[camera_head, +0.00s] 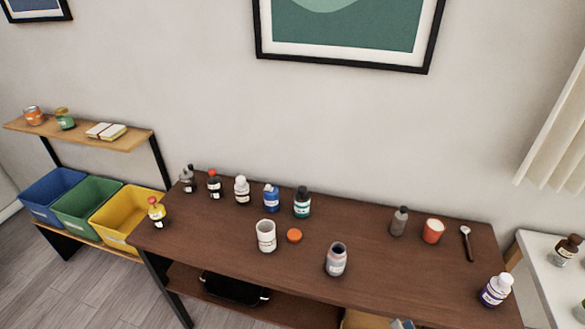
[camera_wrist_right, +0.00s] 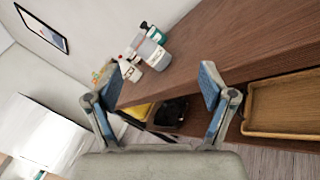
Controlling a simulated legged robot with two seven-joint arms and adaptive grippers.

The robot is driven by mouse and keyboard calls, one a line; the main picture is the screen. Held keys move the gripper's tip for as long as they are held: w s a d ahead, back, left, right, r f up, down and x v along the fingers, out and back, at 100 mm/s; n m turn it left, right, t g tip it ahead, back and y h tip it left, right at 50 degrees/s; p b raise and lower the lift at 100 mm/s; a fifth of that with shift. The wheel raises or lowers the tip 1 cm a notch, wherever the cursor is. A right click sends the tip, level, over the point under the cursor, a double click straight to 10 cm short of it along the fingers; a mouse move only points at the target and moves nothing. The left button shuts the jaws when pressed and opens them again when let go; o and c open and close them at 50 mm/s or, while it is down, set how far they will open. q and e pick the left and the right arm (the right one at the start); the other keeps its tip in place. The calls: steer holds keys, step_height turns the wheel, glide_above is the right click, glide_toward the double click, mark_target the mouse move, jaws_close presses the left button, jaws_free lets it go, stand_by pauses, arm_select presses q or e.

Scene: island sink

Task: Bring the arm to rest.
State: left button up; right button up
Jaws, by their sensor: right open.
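My right gripper (camera_wrist_right: 160,84) shows in the right wrist view, with its two blue-padded fingers spread wide apart. It is open and nothing is between the fingers. It is in front of the edge of the dark brown table (camera_wrist_right: 235,42), apart from the bottles, which look farther off. In the head view the same table (camera_head: 385,275) is seen from above, and neither gripper nor arm shows there. My left gripper is in neither view.
A white cup (camera_head: 266,236), an orange lid (camera_head: 294,236), an open jar (camera_head: 336,260), a red cup (camera_head: 433,231) and several bottles stand on the table. Blue (camera_head: 54,194), green (camera_head: 89,204) and yellow (camera_head: 124,218) bins stand left. A wooden tray (camera_wrist_right: 284,105) lies below the tabletop.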

steer(key=s+d+f+m+g+h, duration=0.2)
steer(key=s+f+m+g+h, duration=0.15)
steer(key=f+m, duration=0.4)
steer(key=s+d+f+m+g+h, duration=0.25)
steer(key=f+m+h, duration=0.25)
steer(key=m, duration=0.6)
steer(key=s+a+f+m+g+y, duration=0.2)
steer(key=s+a+f+m+g, duration=0.3)
steer(key=s, duration=0.3)
steer(key=s+a+f+m+g+y, duration=0.2)
steer(key=s+a+f+m+g, duration=0.2)
steer(key=s+a+f+g, duration=0.25)
arm_select(q)
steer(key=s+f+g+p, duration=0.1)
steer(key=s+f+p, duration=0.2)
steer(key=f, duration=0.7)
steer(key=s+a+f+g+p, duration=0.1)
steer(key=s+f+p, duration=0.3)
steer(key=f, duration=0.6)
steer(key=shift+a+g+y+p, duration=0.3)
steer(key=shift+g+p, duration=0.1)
steer(key=shift+p, duration=0.65)
arm_select(e)
steer(key=s+f, duration=0.4)
steer(key=f, duration=1.2)
steer(key=shift+d+f, duration=0.2)
steer(key=shift+f, duration=0.2)
